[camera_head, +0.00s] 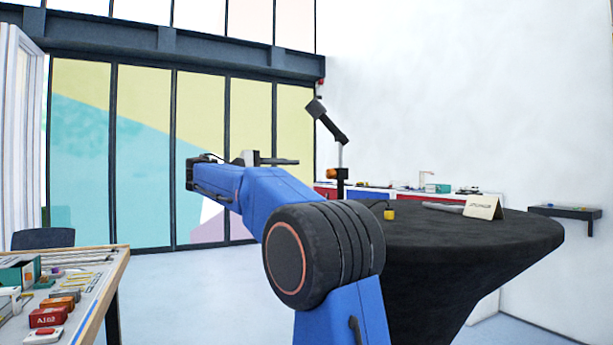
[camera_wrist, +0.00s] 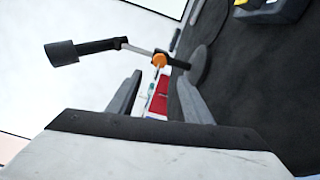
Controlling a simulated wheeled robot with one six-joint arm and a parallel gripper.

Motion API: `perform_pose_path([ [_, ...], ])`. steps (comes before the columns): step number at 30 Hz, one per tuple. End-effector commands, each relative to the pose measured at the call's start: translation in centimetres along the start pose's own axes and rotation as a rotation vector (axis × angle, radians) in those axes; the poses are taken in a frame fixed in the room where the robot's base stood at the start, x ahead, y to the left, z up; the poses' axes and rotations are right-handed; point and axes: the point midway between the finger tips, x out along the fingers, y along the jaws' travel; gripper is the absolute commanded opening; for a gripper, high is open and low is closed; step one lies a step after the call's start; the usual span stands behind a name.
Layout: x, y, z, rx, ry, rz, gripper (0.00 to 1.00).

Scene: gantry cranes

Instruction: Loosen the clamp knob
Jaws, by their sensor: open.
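A small orange knob (camera_head: 332,173) sits low on the thin post of a black-armed stand (camera_head: 329,124), at the left edge of the black-draped round table (camera_head: 470,240). In the wrist view the knob (camera_wrist: 159,60) appears between and just past the fingertips, with the stand's black head (camera_wrist: 61,53) off to the left. My gripper (camera_wrist: 160,76) is open, with nothing between its fingers. In the head view my gripper (camera_head: 280,161) is seen edge-on, up and to the left of the knob and apart from it.
A yellow block (camera_head: 389,214), a grey object (camera_head: 443,207) and a card (camera_head: 484,207) are on the round table. A bench with small boxes (camera_head: 48,317) stands at the front left. A wall shelf (camera_head: 565,212) is at the right. Floor shows between bench and table.

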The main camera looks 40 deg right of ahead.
Motion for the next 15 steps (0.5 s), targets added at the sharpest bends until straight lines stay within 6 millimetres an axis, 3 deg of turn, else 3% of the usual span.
perform_pose_path([
  [6, -3.8, 0.0, -0.1, 0.0, 0.003, 0.001, 0.46],
  [15, -5.8, 0.0, 0.0, -0.001, 0.0, 0.001, 0.46],
])
